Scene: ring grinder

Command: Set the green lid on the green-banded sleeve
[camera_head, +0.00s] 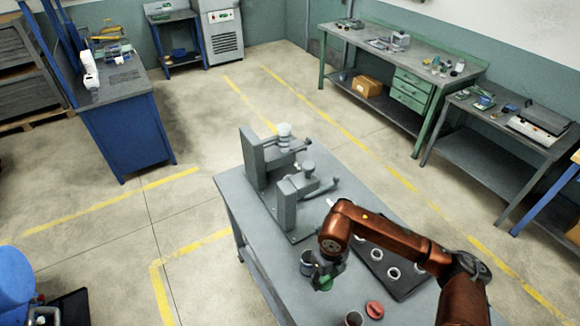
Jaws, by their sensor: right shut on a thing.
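My right gripper (324,276) is shut on the green lid (323,285), above the near part of the grey worktable (262,270). The lid is small and partly hidden by the fingers. An upright dark, open-topped sleeve (307,262) stands on the table just left of the gripper; its band colour is too small to tell. No green band shows clearly, and one could be hidden below the gripper. My left gripper is out of view.
A grey grinder fixture (285,195) with levers stands behind the gripper. A black tray (378,265) with several pale rings lies to the right, partly under my arm. A red lid (374,309) and another sleeve (353,319) are at the front edge.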

